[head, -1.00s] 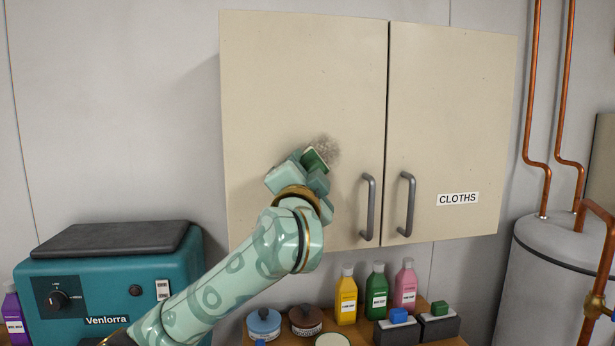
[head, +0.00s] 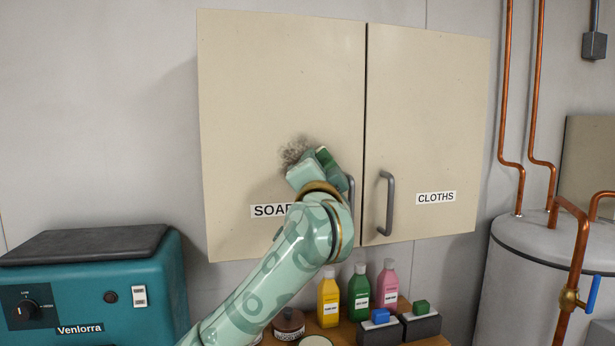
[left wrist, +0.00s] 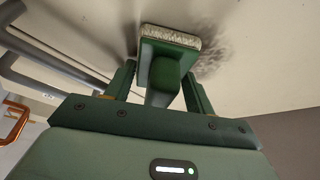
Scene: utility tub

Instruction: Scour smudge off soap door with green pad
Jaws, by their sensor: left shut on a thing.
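The soap door (head: 260,80) is the left cream cabinet door, shut, with a partly hidden SOAP label (head: 270,211). A dark grey smudge (head: 296,150) is on its lower middle; it also shows in the left wrist view (left wrist: 212,48). My left gripper (head: 318,168) is shut on the green pad (head: 327,157), just right of the smudge. In the left wrist view the green pad (left wrist: 168,62) has a pale rough face turned to the door. That face is at or very near the surface; contact is hard to tell. My right gripper is not in view.
The right door reads CLOTHS (head: 436,198), and its handle (head: 386,204) stands out near the gripper. Below are several bottles (head: 359,287) and two dark blocks with coloured grips (head: 421,322). A teal machine (head: 90,290) stands left, a grey tank (head: 530,270) right.

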